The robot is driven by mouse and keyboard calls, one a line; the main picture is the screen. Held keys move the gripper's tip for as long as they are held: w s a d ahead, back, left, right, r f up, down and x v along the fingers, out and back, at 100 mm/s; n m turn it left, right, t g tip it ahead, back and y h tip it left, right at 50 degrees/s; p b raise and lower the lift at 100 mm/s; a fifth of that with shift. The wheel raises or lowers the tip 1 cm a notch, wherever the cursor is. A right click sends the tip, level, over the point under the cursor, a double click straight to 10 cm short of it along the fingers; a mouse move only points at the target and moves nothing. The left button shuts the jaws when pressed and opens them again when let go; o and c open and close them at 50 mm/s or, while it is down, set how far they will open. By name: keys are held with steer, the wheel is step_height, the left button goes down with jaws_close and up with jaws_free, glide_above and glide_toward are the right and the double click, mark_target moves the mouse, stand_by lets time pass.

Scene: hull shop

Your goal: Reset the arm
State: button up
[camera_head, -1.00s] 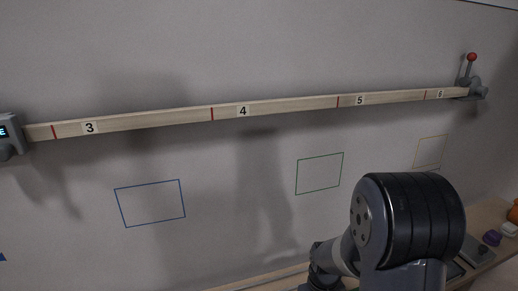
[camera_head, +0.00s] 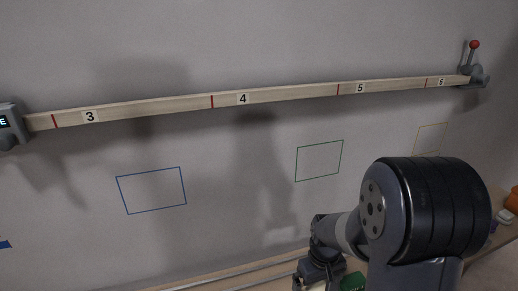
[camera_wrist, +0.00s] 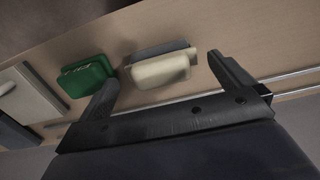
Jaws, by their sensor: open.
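My arm's large black joint (camera_head: 430,210) stands at the lower right of the head view, in front of the wall. My gripper (camera_wrist: 162,70) is open in the wrist view, its two dark fingers spread wide with nothing held. A cream block (camera_wrist: 160,71) lies between and just beyond the fingertips, with a grey piece (camera_wrist: 158,49) behind it. A green case (camera_wrist: 88,77) lies by the left fingertip. I cannot tell whether the fingers touch any of these. In the head view the gripper is partly cut off at the bottom edge.
A wooden strip (camera_head: 180,104) numbered 3 to 6 runs along the wall, with a red-knobbed lever (camera_head: 474,60) at its right end. Coloured outlines mark the wall below. A wooden bench (camera_wrist: 40,45) carries a metal rail and grey boxes (camera_wrist: 28,92) at left. The wall's middle is clear.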

step_height(320, 180, down, 6)
steer(key=shift+r+b, duration=0.1)
steer(key=shift+b, duration=0.5)
step_height(320, 180, up, 11)
steer(key=p, duration=0.3)
steer(key=w+r+m+p, duration=0.3)
steer(key=w+r+p, duration=0.2)
steer(key=p, duration=1)
steer(key=shift+w+r+m, duration=0.2)
steer(key=shift+r+m, duration=0.1)
steer(key=shift+r, duration=0.2)
